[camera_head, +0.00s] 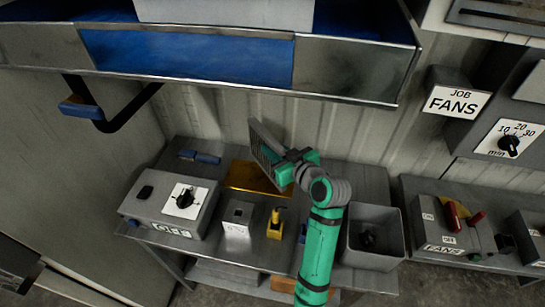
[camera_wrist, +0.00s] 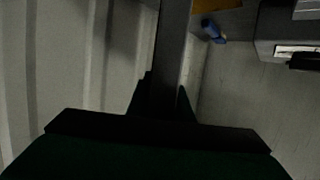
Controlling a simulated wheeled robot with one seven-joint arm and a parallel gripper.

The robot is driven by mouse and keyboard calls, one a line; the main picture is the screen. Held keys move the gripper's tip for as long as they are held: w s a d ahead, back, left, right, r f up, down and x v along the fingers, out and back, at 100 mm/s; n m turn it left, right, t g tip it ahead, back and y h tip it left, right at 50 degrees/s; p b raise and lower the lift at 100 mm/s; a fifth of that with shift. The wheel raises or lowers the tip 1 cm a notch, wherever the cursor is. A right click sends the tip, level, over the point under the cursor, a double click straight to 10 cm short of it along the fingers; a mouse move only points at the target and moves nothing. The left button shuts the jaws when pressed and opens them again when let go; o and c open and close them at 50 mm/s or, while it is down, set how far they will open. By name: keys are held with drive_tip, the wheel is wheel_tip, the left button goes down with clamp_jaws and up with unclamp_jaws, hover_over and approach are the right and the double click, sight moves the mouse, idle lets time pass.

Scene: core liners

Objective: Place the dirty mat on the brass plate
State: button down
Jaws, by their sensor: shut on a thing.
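The dirty mat (camera_head: 264,143), a grey ribbed panel, is held on edge and tilted in the head view. My gripper (camera_head: 287,160) is shut on its right side. In the wrist view the mat (camera_wrist: 172,50) runs edge-on as a dark strip between my fingers (camera_wrist: 163,98). The brass plate (camera_head: 250,181) lies on the grey bench, below and behind the mat in the head view. The mat and my gripper cover part of its right side. A corner of the brass plate (camera_wrist: 209,4) shows at the top of the wrist view.
A blue-handled tool (camera_head: 200,157) lies left of the plate. A grey bin (camera_head: 374,246) is at right. A metal shelf (camera_head: 190,55) overhangs above.

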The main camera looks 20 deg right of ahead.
drive_tip(key=shift+f, duration=1.9)
drive_tip(key=c, duration=1.6)
unclamp_jaws()
drive_tip(key=shift+r, duration=0.1)
drive_tip(key=v, duration=1.2)
drive_tip(key=shift+r, duration=0.15)
